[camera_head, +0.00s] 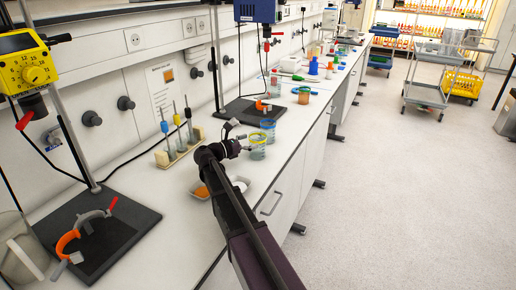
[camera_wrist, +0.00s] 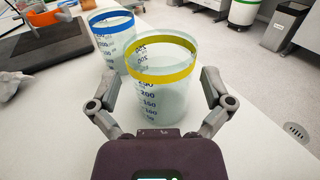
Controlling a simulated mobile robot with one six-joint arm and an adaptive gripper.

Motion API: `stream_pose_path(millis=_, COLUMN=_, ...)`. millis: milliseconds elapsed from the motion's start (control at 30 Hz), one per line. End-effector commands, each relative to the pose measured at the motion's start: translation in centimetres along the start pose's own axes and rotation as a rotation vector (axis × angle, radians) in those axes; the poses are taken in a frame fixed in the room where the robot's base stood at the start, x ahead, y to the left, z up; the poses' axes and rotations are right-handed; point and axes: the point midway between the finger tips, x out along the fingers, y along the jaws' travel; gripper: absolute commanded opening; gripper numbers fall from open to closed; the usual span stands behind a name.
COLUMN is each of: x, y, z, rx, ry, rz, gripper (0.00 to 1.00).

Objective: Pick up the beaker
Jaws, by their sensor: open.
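A clear beaker with a yellow band (camera_wrist: 163,90) and blue volume marks stands upright on the bench between my open fingers in the wrist view. My gripper (camera_wrist: 160,92) has one finger on each side of it, and a gap shows between the fingers and the glass. A second beaker with a blue band (camera_wrist: 113,40) stands just behind it to the left. In the head view my gripper (camera_head: 246,147) reaches the yellow-banded beaker (camera_head: 258,152), with the blue-banded beaker (camera_head: 268,129) beyond. Both beakers look empty.
A rack with brushes (camera_head: 176,147) and a small tray (camera_head: 202,189) stand near my arm. A stand with a dark base (camera_head: 236,111) and an orange clamp is behind the beakers. The bench edge lies close on the right, with open floor beyond.

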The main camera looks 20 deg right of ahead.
Motion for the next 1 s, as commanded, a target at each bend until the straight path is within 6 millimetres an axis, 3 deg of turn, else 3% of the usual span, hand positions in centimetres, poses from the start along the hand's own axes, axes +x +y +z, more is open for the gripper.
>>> stream_pose_path(millis=400, x=4.2, y=-0.1, z=0.0, rx=0.001, ry=0.000, rz=0.000, gripper=1.00)
stream_pose_path(millis=1000, x=4.6, y=-0.2, z=0.0, rx=0.001, ry=0.000, rz=-0.001, gripper=1.00)
